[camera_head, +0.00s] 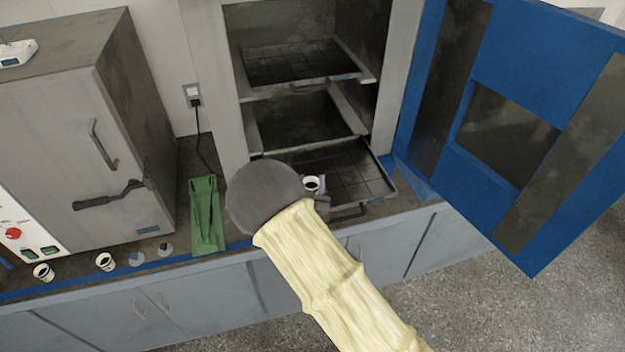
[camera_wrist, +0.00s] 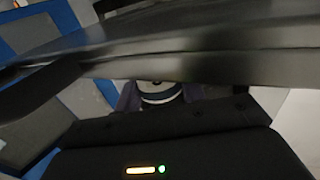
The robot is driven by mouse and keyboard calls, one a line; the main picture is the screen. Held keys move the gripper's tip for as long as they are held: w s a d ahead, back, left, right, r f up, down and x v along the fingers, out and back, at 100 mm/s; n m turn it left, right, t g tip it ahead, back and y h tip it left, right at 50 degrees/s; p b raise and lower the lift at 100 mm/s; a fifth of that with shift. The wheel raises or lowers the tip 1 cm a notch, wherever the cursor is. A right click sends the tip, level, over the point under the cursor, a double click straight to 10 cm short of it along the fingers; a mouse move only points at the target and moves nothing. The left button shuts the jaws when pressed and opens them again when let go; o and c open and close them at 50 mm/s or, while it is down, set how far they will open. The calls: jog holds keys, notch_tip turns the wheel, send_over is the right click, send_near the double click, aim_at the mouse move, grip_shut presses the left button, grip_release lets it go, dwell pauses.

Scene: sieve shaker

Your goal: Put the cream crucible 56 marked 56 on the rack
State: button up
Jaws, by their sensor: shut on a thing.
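The cream crucible (camera_head: 312,183) is a small pale cup with a dark inside. My gripper (camera_head: 317,189) is shut on it, at the near left part of the lower rack (camera_head: 360,179), which is pulled partway out of the open oven. The crucible looks upright. I cannot tell whether its base touches the rack, and its number is not readable. My round wrist hides part of the rack's left side.
An upper rack (camera_head: 300,62) sits inside the oven. The blue door (camera_head: 535,60) stands open at the right. Left on the counter are a green holder (camera_head: 206,220), two white cups (camera_head: 105,262) (camera_head: 43,272) and two small discs (camera_head: 136,259) (camera_head: 166,249). A grey furnace (camera_head: 60,130) stands behind them.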

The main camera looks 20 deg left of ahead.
aim_at(312, 183)
jog(key=shift+w+a+f+p, duration=0.1)
jog(key=shift+w+p, duration=0.2)
jog(key=shift+w, duration=0.35)
jog(key=shift+w+a+f+p, duration=0.1)
jog(key=shift+w+p, duration=0.2)
jog(key=shift+w, duration=0.3)
jog(key=shift+s+f, duration=0.1)
jog(key=shift+f, duration=0.45)
jog(key=shift+f, duration=0.15)
jog(key=o, duration=1)
jog(key=s+b, duration=0.1)
jog(key=s, duration=0.3)
jog(key=s+d+b, duration=0.1)
jog(key=s+b, duration=0.1)
jog(key=s, duration=0.2)
jog(key=s+d+b, duration=0.1)
jog(key=s+b, duration=0.1)
jog(key=s, duration=0.2)
